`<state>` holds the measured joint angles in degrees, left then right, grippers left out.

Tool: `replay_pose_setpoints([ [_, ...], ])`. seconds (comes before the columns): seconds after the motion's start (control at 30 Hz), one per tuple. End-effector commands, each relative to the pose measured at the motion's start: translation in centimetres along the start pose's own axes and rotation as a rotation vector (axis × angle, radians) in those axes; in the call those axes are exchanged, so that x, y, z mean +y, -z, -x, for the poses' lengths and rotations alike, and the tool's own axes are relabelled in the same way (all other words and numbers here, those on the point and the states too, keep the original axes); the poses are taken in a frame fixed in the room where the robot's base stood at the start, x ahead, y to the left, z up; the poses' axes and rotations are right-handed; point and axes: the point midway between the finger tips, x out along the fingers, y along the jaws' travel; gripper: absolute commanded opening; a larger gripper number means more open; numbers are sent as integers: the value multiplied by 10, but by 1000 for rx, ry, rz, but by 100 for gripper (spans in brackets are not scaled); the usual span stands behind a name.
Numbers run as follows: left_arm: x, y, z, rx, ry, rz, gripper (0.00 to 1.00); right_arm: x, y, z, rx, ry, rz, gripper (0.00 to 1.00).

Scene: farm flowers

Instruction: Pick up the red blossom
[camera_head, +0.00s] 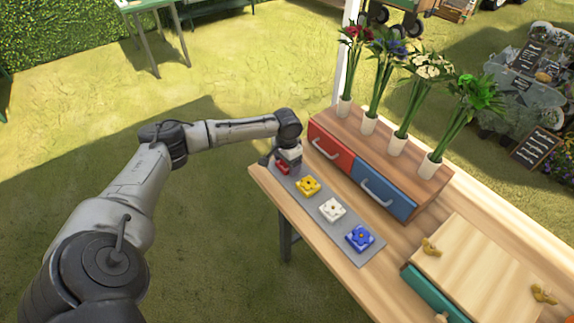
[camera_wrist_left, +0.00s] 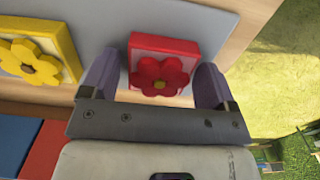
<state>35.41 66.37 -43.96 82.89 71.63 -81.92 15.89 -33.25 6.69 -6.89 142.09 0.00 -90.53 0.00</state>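The red blossom (camera_wrist_left: 162,72) is a red flower on a square red block with a pale side. It lies on a grey mat (camera_head: 370,253) at the far left end of a row on the wooden table. In the head view the red blossom (camera_head: 282,168) is partly hidden by my left gripper (camera_head: 279,164). In the left wrist view, the left gripper (camera_wrist_left: 155,80) is open, with one finger on each side of the red blossom. I cannot tell whether the fingers touch it. My right gripper is not in view.
Yellow (camera_head: 308,186), white (camera_head: 332,210) and blue (camera_head: 360,238) blossom blocks lie along the mat. A wooden cabinet with a red drawer (camera_head: 331,148) and a blue drawer (camera_head: 384,189) stands behind, topped by several vases of flowers. A wooden box (camera_head: 480,265) stands at the right.

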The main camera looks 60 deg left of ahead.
Motion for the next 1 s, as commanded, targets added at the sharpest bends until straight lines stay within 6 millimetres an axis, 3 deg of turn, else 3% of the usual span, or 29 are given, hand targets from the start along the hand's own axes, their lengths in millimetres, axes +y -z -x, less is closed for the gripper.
replay_pose_setpoints([
  [0.07,0,0,0,0,0,0,73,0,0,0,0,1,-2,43],
  [0.43,0,0,0,0,0,0,38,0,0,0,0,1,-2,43],
  [0.77,0,0,5,1,0,1,38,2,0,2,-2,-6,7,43],
  [1.0,0,1,32,2,0,0,38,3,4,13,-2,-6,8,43],
])
